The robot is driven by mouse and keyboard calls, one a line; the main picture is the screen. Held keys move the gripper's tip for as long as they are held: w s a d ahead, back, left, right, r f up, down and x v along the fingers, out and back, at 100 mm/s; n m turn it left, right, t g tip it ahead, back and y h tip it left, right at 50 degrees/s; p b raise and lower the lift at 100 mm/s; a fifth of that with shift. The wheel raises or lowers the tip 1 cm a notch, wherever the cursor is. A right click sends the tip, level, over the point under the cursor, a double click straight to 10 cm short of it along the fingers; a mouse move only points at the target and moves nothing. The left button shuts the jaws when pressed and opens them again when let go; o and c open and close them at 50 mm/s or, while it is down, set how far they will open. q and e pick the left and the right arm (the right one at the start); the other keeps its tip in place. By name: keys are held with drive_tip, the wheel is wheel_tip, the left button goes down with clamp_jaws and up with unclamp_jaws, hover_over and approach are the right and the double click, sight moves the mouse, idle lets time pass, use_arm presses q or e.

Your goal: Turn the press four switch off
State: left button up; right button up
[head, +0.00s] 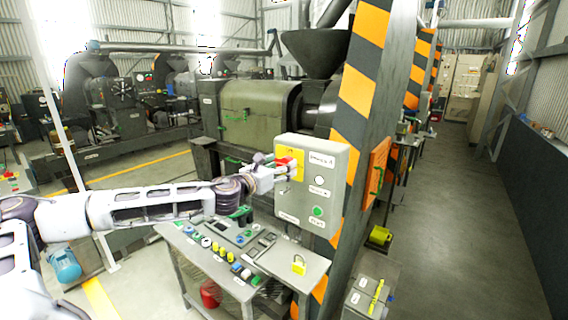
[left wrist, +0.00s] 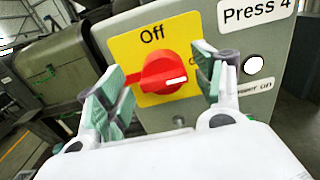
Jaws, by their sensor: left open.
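The press four switch is a red rotary knob (left wrist: 163,72) on a yellow plate (left wrist: 128,48), on the front of a grey control box (head: 329,163) labelled "Press 4". "Off" is printed above the knob. Its white mark points right, toward a label partly hidden by a finger. My left gripper (left wrist: 164,82) is open, with one green-padded finger on each side of the knob. I cannot tell if either finger touches it. In the head view the left gripper (head: 282,168) covers part of the plate. The right gripper is not in view.
The box also has a white lamp (head: 319,180) and a green button (head: 318,211). A striped pillar (head: 358,97) stands behind the box. The aisle at right is clear.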

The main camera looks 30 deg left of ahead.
use_arm(q)
drive_tip(key=shift+w+d+p, duration=0.15)
drive_tip(key=shift+w+p, duration=0.4)
drive_tip(key=shift+w, duration=0.3)
drive_tip(key=shift+c, duration=0.8)
drive_tip(key=c, duration=0.8)
